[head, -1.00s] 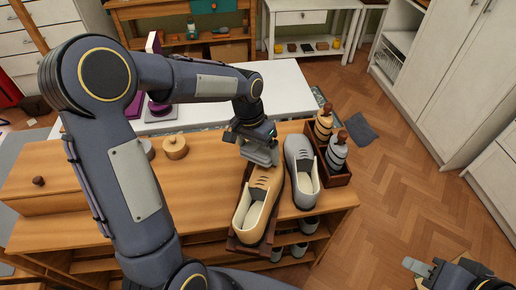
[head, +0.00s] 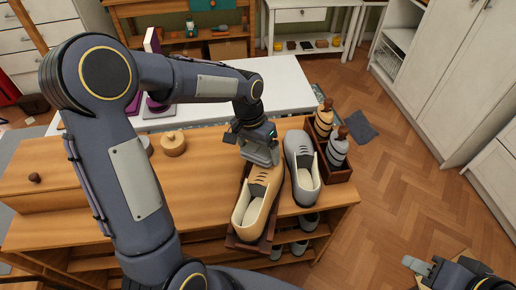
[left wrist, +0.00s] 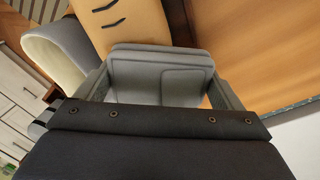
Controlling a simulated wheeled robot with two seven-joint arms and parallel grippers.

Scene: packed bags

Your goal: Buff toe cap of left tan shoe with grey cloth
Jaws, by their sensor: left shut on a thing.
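The tan shoe (head: 249,213) lies on a dark board on the wooden bench, its toe away from me. My left gripper (head: 262,153) is at its toe end, shut on the grey cloth (left wrist: 160,75), which looks like a folded pad between the fingers. The cloth also shows in the head view (head: 260,155). In the left wrist view the tan shoe (left wrist: 122,22) is right behind the cloth, which hides the toe cap; I cannot tell whether they touch. My right gripper (head: 418,266) is at the lower right, away from the bench; its jaws are unclear.
A grey shoe (head: 302,168) stands close to the right of the tan one. Beyond it is a dark wooden box (head: 342,172) with brushes or bottles. A round wooden pot (head: 173,143) stands to the left. More shoes sit on the shelf below. The floor to the right is mostly clear.

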